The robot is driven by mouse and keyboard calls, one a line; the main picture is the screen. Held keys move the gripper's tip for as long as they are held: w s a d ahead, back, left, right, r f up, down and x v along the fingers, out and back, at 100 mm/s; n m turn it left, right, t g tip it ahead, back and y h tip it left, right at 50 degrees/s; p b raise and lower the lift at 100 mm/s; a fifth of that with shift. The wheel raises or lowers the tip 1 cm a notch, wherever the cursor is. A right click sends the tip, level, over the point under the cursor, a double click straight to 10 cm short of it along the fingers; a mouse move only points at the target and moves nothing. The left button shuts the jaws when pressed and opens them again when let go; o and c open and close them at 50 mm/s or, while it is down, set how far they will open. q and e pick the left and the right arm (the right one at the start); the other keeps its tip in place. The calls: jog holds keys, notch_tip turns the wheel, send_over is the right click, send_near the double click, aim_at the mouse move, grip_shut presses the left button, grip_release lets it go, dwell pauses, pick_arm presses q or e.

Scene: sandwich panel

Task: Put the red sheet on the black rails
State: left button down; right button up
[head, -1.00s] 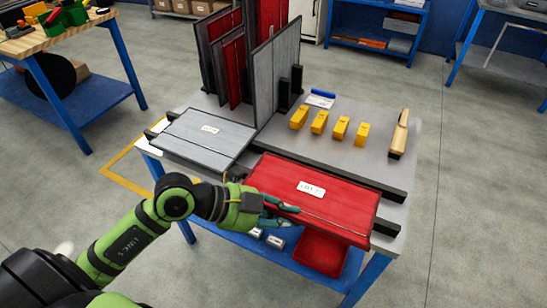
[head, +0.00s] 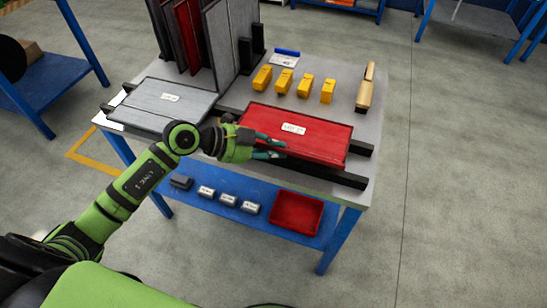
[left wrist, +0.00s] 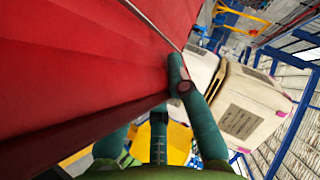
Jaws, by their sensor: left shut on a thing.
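The red sheet (head: 310,143) with a white label lies roughly level over the right part of the table, above the black rails. It covers much of the back rail (head: 361,149), and the front rail (head: 335,176) shows along its near side. I cannot tell whether it touches the rails. My left gripper (head: 272,149) is shut on the sheet's near edge, towards its left end. In the left wrist view the sheet (left wrist: 75,60) fills the left side, against a teal finger. My right gripper is not in view.
A grey sheet (head: 165,108) lies on the left part of the rails. Upright panels (head: 222,45) stand in a rack behind. Several yellow blocks (head: 283,82) and a wooden-handled tool (head: 364,95) lie behind the red sheet. A red bin (head: 296,212) sits on the lower shelf.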

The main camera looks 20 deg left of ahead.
pick_arm(q)
jog(key=shift+f, duration=1.65)
jog(key=shift+f, duration=0.1)
jog(key=c, duration=1.2)
grip_release()
jog(key=shift+b+v, duration=0.4)
jog(key=shift+v, duration=5.65)
jog(key=shift+d, duration=0.15)
